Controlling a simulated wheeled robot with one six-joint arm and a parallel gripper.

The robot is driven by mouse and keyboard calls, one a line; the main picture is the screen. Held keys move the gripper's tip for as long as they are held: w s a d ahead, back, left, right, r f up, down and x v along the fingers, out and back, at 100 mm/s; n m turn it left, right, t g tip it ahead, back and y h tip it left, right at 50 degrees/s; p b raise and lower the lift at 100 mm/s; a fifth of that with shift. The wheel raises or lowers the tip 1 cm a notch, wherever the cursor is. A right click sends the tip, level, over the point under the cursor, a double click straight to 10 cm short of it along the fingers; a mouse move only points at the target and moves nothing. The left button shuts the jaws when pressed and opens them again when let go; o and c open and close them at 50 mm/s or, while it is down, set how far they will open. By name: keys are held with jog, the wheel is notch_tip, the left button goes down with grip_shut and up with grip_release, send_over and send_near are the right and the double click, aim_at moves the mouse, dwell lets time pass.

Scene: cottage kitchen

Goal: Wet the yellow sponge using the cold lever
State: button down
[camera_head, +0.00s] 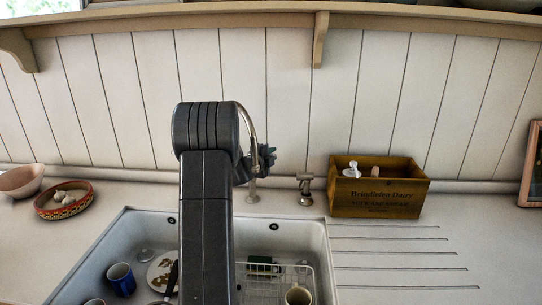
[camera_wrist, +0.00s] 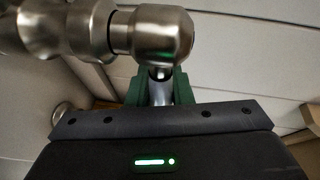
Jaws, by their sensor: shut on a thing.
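The tap's curved metal spout (camera_head: 246,122) rises behind the sink, partly hidden by my arm. My gripper (camera_wrist: 160,90) is shut on a slim metal lever (camera_wrist: 160,94), with a green finger on each side of it. The lever hangs from a thick metal tap body (camera_wrist: 162,35) in the wrist view. I cannot tell from any marking whether it is the cold one. In the head view my gripper is a small dark shape beside the spout. A dark green block (camera_head: 262,265) sits in the sink's wire rack; I cannot tell if it is the yellow sponge.
The white sink (camera_head: 318,240) holds a blue mug (camera_head: 121,279), a plate (camera_head: 160,270) and a wire rack (camera_head: 290,272) with a cup. A metal fitting (camera_head: 304,188) and a wooden box (camera_head: 378,190) stand to the right. A patterned bowl (camera_head: 64,200) is at left.

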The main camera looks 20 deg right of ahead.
jog(key=shift+r, duration=0.1)
jog(key=m+g+h+p, duration=0.1)
jog(key=s+m+g+h+p, duration=0.1)
jog(key=shift+s+a+g+p, duration=0.2)
jog(key=shift+a+g+p, duration=0.1)
jog(key=shift+g+p, duration=0.1)
jog(key=shift+s+a+m+g+h, duration=0.15)
jog(key=shift+s+m+g+h, duration=0.15)
jog(key=shift+m+g, duration=0.4)
jog(key=shift+s+a+m+g+h, duration=0.25)
jog(key=shift+m+g, duration=0.3)
jog(key=shift+g, duration=0.3)
jog(key=shift+s+a+m+g+h, duration=0.1)
jog(key=shift+s+m+g+h, duration=0.2)
jog(key=shift+m+g, duration=0.4)
jog(key=shift+s, duration=0.1)
jog(key=c, duration=1.3)
grip_release()
jog(key=shift+a, duration=0.1)
jog(key=b+v, duration=0.3)
jog(key=v, duration=1)
jog(key=shift+a, duration=0.35)
